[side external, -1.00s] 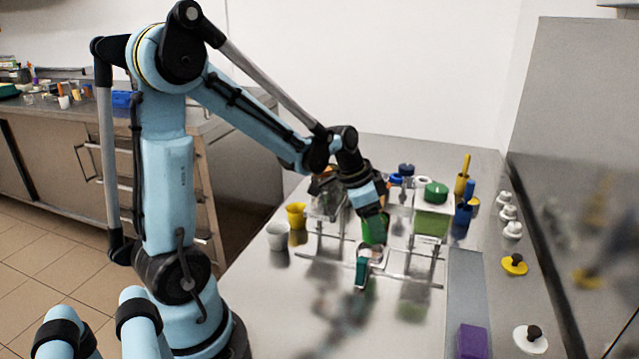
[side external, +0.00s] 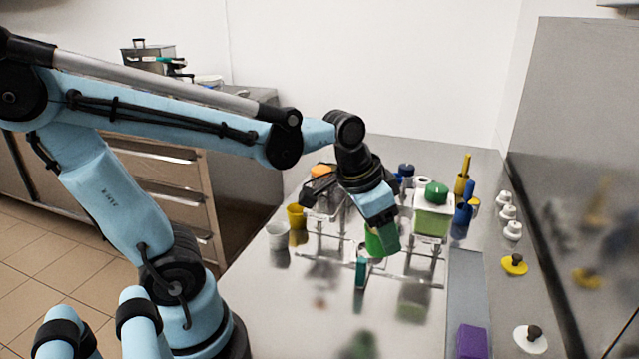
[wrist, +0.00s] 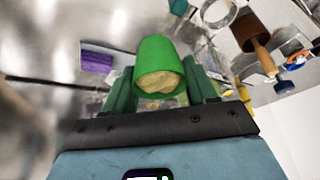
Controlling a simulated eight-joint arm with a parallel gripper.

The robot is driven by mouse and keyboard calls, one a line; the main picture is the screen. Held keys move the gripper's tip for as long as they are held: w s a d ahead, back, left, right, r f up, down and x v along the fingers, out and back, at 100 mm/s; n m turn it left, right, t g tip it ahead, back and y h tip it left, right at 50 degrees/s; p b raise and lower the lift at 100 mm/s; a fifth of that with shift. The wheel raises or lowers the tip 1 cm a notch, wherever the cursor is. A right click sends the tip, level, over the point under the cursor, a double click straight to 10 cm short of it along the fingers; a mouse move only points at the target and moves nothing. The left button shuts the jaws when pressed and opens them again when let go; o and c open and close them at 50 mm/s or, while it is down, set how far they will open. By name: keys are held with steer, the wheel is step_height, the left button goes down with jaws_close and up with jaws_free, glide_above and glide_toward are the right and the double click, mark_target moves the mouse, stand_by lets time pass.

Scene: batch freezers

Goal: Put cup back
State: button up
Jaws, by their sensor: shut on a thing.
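My gripper (side external: 383,238) is shut on a green cup (wrist: 158,58), with one finger on each side of it. In the wrist view the cup's open mouth faces the camera and shows a beige, lumpy content. In the side view the green cup (side external: 373,243) is partly hidden behind a finger. It is held over the middle of the steel table, near a low metal rail frame (side external: 410,282). I cannot tell whether it touches anything below.
A white cup (side external: 278,237) and a yellow cup (side external: 296,216) stand to the left. A green-lidded container (side external: 434,218) is close on the right, with blue and yellow items beyond. A purple block (side external: 472,342) lies at the front right.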

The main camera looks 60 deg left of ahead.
steer(key=s+a+f+n+g+y, duration=0.1)
steer(key=s+a+n+g+y, duration=0.35)
steer(key=s+n, duration=0.9)
steer(key=shift+n+t, duration=0.65)
steer(key=shift+t, duration=0.1)
steer(key=a+f, duration=0.2)
steer(key=a, duration=0.2)
steer(key=s+a+f, duration=0.1)
steer(key=a+f, duration=0.1)
steer(key=a, duration=0.3)
steer(key=a+f, duration=0.3)
steer(key=a, duration=0.1)
steer(key=shift+s+a, duration=0.15)
steer(key=shift+s, duration=0.1)
steer(key=shift+f+y, duration=0.25)
steer(key=shift+f, duration=1.7)
steer(key=shift+f, duration=0.15)
steer(key=o, duration=1.2)
steer(key=shift+o, duration=0.2)
steer(key=shift+r, duration=0.2)
